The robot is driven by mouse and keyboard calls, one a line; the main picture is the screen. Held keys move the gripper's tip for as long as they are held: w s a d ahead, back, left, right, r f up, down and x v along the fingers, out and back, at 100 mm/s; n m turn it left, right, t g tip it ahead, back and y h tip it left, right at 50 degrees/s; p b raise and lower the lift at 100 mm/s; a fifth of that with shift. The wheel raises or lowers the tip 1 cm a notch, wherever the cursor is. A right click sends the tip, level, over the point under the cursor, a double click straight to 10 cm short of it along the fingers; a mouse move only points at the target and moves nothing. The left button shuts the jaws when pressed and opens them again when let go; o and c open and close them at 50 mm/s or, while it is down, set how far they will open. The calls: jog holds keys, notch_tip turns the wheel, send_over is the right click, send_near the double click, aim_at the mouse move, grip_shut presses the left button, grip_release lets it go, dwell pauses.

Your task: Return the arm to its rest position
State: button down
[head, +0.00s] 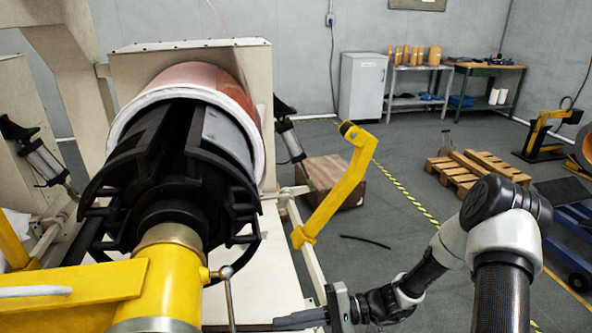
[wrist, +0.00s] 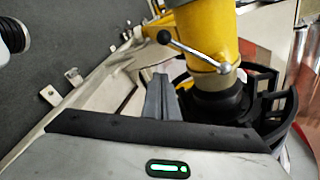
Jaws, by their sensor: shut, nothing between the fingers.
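My gripper (head: 280,322) is low in the head view, right of the yellow machine shaft (head: 160,285). Its grey fingers point left and are together, with nothing held. My white and black arm comes in from the lower right, bent at the elbow. I cannot tell the exact gap between fingers and shaft.
A copper foil roll (head: 205,75) sits on the black mandrel (head: 165,170) at the left. A yellow bent arm (head: 345,185) rises behind my gripper. A cardboard box (head: 335,180) and wooden pallets (head: 480,170) stand farther back. The grey floor (head: 390,235) between is mostly open.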

jog(key=s+d+r+n+t+h, duration=0.1)
jog(key=s+d+r+t+h, duration=0.3)
jog(key=r, duration=0.5)
jog(key=s+d+r+n+t+h, duration=0.15)
jog(key=s+d+r+h, duration=0.25)
jog(key=d+r+h, duration=0.45)
jog(key=s+d+r+n+t+h, duration=0.2)
jog(key=s+d+r+h, duration=0.2)
jog(key=r, duration=0.7)
notch_tip(320, 180, up, 14)
jog(key=p, duration=1.4)
jog(key=shift+s, duration=0.2)
